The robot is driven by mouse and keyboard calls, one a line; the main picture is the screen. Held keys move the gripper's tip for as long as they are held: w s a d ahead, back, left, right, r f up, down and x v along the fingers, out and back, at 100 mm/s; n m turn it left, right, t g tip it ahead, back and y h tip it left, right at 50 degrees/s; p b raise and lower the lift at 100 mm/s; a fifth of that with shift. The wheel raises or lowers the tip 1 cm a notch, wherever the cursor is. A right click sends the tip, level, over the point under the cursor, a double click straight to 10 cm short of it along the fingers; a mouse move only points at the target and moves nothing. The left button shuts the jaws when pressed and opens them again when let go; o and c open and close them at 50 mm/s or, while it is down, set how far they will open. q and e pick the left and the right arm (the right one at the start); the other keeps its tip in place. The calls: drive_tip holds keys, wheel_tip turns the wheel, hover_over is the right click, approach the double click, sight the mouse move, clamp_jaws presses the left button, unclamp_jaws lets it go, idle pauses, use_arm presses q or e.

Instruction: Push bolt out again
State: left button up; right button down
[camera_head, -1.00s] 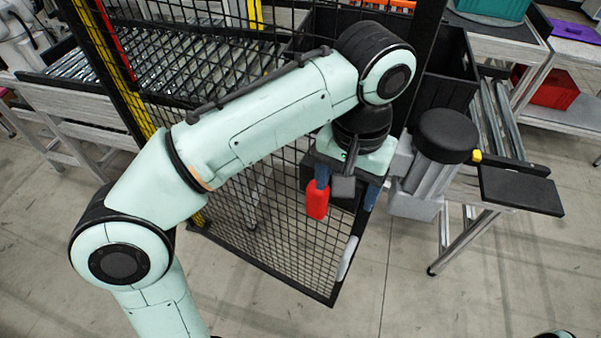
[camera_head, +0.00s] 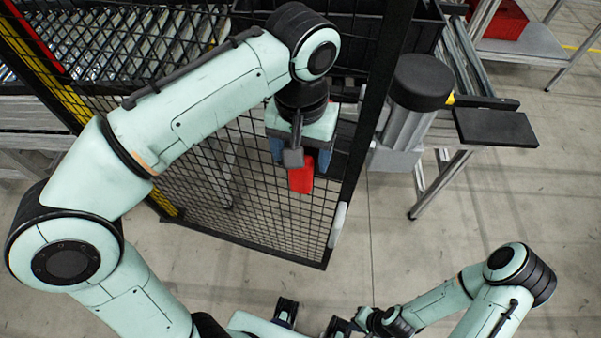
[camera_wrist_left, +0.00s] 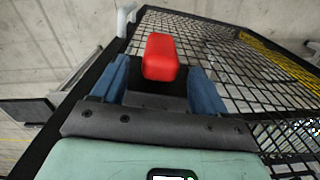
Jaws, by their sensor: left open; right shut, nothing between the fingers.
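The red bolt handle (camera_head: 301,180) is on the black mesh gate (camera_head: 250,190), near its upright frame edge. My left gripper (camera_head: 302,163) reaches down over it with blue fingers apart, one on each side. In the left wrist view the red handle (camera_wrist_left: 160,57) stands between the open fingers (camera_wrist_left: 160,85), with a visible gap to each finger. The bolt's rod is hidden. My right gripper (camera_head: 338,325) is at the bottom edge, low and away from the gate, shut and empty; its fingers are hard to make out.
A white handle (camera_head: 338,224) sits on the gate's lower frame edge. Right of the gate stand a grey post with a black cap (camera_head: 422,82) and a conveyor with a black plate (camera_head: 495,127). The floor (camera_head: 480,215) at lower right is open.

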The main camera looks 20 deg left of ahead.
sight(301, 172)
use_arm(q)
wheel_tip(301, 172, down, 6)
drive_tip(key=shift+f+b, duration=0.25)
drive_tip(key=shift+b, duration=0.4)
drive_tip(key=shift+w, duration=0.1)
clamp_jaws()
drive_tip(key=d+p, duration=0.1)
drive_tip(key=d, duration=0.3)
drive_tip(key=shift+w+d+p, duration=0.15)
drive_tip(key=shift+d+p, duration=0.15)
drive_tip(key=shift+d, duration=0.05)
